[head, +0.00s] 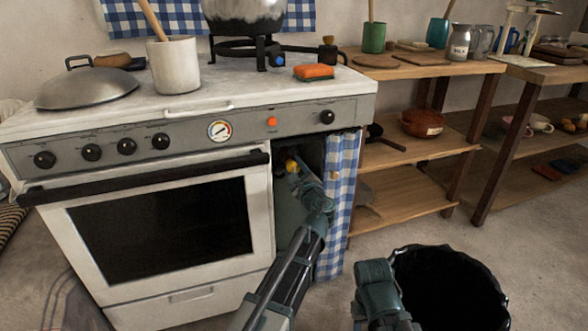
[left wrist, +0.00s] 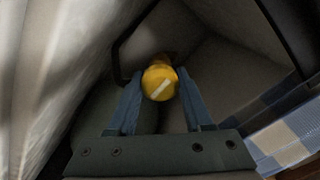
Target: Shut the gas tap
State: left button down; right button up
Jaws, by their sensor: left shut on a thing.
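The gas tap is a yellow round knob (head: 291,165) inside the dark cupboard at the right of the stove. In the left wrist view the yellow knob (left wrist: 160,81) sits between the fingertips, with a white line slanting from lower left to upper right. My left gripper (head: 294,172) reaches into the cupboard; in the left wrist view its two blue fingers (left wrist: 159,92) are shut on the knob's sides. A grey-green gas bottle (head: 288,205) stands below the knob, partly hidden by my arm.
A blue checked curtain (head: 338,200) hangs at the cupboard's right side, close to my arm. The white stove (head: 60,172) with its oven door shut is at the left. Wooden shelves (head: 415,190) stand at the right. A black bin (head: 450,285) stands on the floor in front.

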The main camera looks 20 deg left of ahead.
pick_arm(q)
jog(key=shift+c, duration=1.5)
grip_release()
jog(key=shift+s, duration=0.1)
